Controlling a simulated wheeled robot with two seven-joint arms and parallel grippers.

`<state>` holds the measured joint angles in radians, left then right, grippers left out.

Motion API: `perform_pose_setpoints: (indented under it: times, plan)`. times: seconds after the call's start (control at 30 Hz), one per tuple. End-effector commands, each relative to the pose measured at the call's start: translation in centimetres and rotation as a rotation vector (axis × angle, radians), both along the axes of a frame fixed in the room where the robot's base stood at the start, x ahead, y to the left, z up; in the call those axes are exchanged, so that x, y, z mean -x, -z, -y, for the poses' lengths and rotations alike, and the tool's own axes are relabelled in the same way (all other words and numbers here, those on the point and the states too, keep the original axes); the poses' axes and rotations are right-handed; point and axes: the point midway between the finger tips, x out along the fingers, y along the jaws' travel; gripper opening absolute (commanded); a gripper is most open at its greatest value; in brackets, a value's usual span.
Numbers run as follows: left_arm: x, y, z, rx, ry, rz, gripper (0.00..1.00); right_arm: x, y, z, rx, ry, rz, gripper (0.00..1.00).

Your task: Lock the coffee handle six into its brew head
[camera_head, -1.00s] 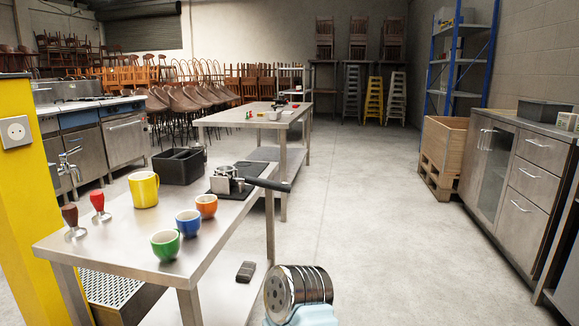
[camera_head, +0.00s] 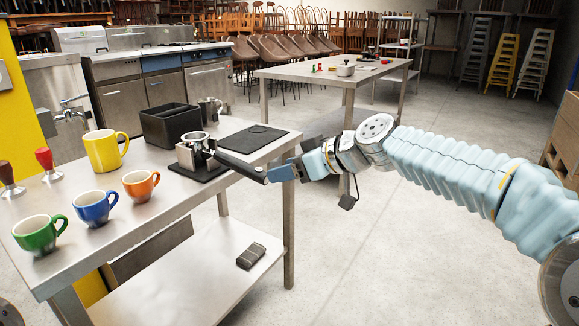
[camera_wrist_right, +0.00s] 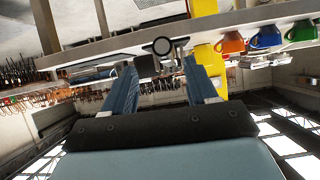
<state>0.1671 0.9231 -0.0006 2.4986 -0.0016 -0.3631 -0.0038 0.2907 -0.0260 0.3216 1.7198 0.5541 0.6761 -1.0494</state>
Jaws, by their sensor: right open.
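The coffee handle (camera_head: 240,165) is a metal portafilter with a thick black grip. Its metal head sits at a small stand (camera_head: 201,172) on the steel table, and the grip points right, towards my right gripper (camera_head: 282,171). In the right wrist view my right gripper (camera_wrist_right: 160,68) is open and empty, and the round end of the coffee handle (camera_wrist_right: 162,46) shows just beyond and between its fingertips. No number is readable on the handle. I cannot make out a brew head in either view. My left gripper is not in view.
On the steel table (camera_head: 130,215) stand a yellow mug (camera_head: 103,152), green, blue and orange cups, two tampers, a black bin (camera_head: 170,126), a metal jug (camera_head: 211,109) and a black mat (camera_head: 253,138). A dark block (camera_head: 251,257) lies on the lower shelf. The floor to the right is clear.

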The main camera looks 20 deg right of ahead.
Motion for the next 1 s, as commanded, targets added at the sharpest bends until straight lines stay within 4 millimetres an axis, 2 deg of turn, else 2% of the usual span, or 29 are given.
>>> perform_pose_setpoints:
  times: [0.07, 0.17, 0.77, 1.0]
  plan:
    - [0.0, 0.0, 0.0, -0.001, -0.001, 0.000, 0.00, 0.4, -1.2, -0.1, 0.008, -0.013, 0.025, 0.57]
    - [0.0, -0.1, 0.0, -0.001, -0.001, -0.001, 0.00, 0.3, -1.5, -0.3, 0.010, -0.020, 0.034, 0.57]
    - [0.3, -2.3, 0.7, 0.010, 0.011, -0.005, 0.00, -3.8, 1.2, -3.5, 0.008, -0.019, 0.028, 0.57]
    - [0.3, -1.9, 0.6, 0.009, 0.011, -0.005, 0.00, -5.5, 2.5, -4.9, 0.008, -0.019, 0.030, 0.57]
